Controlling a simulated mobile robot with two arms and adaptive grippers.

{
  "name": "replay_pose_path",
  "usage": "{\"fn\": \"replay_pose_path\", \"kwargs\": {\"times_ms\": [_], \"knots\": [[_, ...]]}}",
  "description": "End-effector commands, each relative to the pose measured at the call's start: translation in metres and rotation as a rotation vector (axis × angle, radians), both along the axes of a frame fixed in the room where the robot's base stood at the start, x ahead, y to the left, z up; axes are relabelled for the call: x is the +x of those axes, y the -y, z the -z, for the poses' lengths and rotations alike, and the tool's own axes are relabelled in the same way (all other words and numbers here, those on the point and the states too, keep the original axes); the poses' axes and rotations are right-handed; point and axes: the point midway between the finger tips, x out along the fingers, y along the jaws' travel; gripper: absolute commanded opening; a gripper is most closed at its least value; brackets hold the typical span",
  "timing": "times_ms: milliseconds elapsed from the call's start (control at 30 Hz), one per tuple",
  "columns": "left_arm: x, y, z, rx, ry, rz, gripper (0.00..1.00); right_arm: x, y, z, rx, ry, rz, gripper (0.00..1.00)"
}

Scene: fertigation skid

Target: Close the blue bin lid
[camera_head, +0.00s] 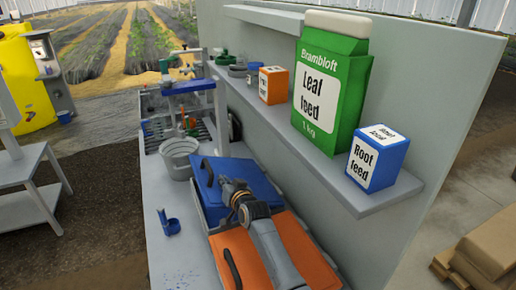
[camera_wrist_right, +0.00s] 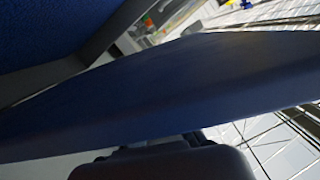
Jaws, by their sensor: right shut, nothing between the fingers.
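The blue bin lid (camera_head: 262,182) is behind the orange lid in the head view, with a dark handle (camera_head: 207,172) near its left edge. It looks low over its bin, perhaps slightly tilted; I cannot tell whether it is fully down. My right gripper (camera_head: 229,187) is shut and empty, over the left part of the blue lid. I cannot tell whether it touches the lid. In the right wrist view a dark blue slab (camera_wrist_right: 180,85), likely the lid, crosses close to the camera. My left gripper is not in view.
The orange lid (camera_head: 305,254) lies in front, under my right arm. A shelf (camera_head: 365,206) with a green Leaf feed carton (camera_head: 329,90) and Root feed box (camera_head: 377,158) overhangs at right.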

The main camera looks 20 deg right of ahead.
Motion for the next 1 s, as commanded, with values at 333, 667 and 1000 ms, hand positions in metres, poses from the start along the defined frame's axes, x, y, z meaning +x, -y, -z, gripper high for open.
{"fn": "replay_pose_path", "kwargs": {"times_ms": [333, 667, 1000], "knots": [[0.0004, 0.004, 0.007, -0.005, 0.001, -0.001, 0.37, -0.0002, -0.0035, 0.0155, 0.004, -0.001, 0.001, 0.0], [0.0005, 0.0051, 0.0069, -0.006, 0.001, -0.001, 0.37, -0.0002, -0.0037, 0.0158, 0.005, -0.001, 0.0, 0.0], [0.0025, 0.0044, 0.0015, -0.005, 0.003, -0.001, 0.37, -0.0012, -0.0036, 0.0117, 0.005, -0.001, 0.0, 0.0]]}}
